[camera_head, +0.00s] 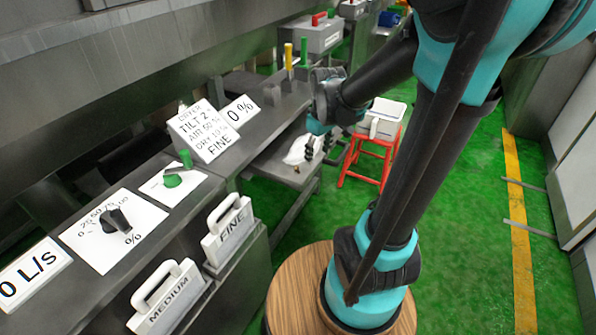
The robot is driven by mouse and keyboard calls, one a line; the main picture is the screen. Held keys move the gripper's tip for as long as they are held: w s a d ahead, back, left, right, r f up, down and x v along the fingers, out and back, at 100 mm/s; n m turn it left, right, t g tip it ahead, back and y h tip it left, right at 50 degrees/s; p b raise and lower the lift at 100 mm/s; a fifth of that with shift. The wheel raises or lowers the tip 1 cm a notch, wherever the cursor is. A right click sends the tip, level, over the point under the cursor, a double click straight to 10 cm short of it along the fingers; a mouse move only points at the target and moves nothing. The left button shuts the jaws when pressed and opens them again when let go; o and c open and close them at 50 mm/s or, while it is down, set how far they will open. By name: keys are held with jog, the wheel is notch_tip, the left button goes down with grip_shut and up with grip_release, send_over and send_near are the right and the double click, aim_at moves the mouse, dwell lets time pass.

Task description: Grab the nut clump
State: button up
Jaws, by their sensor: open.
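My gripper (309,151) points down over the low grey shelf (265,160) beside the counter, near the middle of the view. Its jaws are small and dark here, and they are open. A white piece (296,153) lies on the shelf just left of and under the fingers. A tiny brownish lump (297,169), possibly the nut clump, shows near the shelf's front edge, just below the fingers. It is too small to identify for certain. I cannot tell whether the fingers touch anything.
A red stool (372,160) with a white lidded box (383,117) stands right of the shelf. The control counter (165,232) with a green knob (174,178), a black knob (115,220) and white handled plates runs along the left. Green floor (465,230) is clear at right.

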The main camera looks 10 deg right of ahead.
aim_at(298, 167)
jog(key=w+a+r+n+g, duration=0.1)
jog(key=w+a+n, duration=0.1)
jog(key=w+n, duration=0.3)
jog(key=w+a+r+n+g, duration=0.1)
jog(key=w+a+n, duration=0.15)
jog(key=w, duration=0.45)
jog(key=shift+m, duration=0.25)
notch_tip(298, 167, down, 17)
jog(key=shift+s, duration=0.1)
jog(key=c, duration=0.9)
